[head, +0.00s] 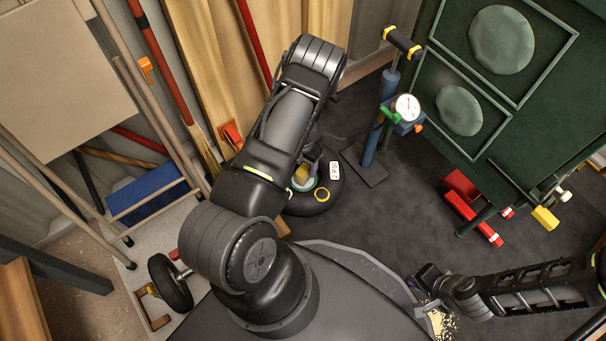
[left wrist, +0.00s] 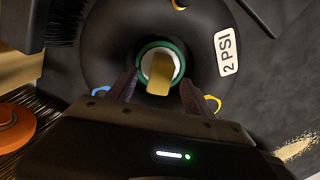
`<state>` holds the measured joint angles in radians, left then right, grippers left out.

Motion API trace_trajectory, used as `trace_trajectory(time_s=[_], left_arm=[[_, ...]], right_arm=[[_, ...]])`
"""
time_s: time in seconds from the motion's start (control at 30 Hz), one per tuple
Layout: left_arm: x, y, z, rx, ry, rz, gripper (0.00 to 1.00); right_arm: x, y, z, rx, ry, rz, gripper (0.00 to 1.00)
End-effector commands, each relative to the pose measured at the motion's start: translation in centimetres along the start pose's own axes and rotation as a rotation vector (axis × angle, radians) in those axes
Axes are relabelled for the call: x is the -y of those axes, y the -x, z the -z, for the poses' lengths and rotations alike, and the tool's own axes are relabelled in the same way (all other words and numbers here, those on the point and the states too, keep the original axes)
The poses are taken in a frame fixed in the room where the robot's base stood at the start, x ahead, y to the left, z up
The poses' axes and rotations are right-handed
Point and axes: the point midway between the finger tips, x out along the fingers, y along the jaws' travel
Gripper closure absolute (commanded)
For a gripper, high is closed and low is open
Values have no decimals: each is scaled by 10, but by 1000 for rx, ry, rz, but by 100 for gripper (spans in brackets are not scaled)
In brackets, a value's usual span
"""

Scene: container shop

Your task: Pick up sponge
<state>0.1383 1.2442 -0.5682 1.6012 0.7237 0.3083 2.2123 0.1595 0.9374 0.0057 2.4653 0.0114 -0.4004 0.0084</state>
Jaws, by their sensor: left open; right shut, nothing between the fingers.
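A small yellow block, which looks like the sponge (left wrist: 159,76), stands in a green-rimmed round opening (left wrist: 140,62) at the middle of a black tyre-like ring (left wrist: 110,35) marked "2 PSI". My right gripper (head: 422,284) is shut and empty at the lower right.
A blue pump with a gauge (head: 406,107) stands right of the ring. A dark green cabinet (head: 470,70) fills the upper right, with red tools (head: 470,200) below it. Planks and poles lean on the left. Grey floor (head: 400,210) is clear in the middle.

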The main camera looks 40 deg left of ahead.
Motion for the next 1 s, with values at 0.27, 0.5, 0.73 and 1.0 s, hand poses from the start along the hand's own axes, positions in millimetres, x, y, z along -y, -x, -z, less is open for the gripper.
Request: trace_trajectory(time_s=[0.27,0.5,0.73,1.0], left_arm=[[1,-18,2,-2,0,1,40],[1,-50,2,-1,0,0,40],[1,-52,2,0,0,0,40],[1,-52,2,0,0,0,40]], right_arm=[[-4,-13,1,-5,0,0,100],[-10,-28,3,-8,-3,4,100],[-9,-26,4,-7,-3,4,100],[-9,-26,3,-7,-3,4,100]])
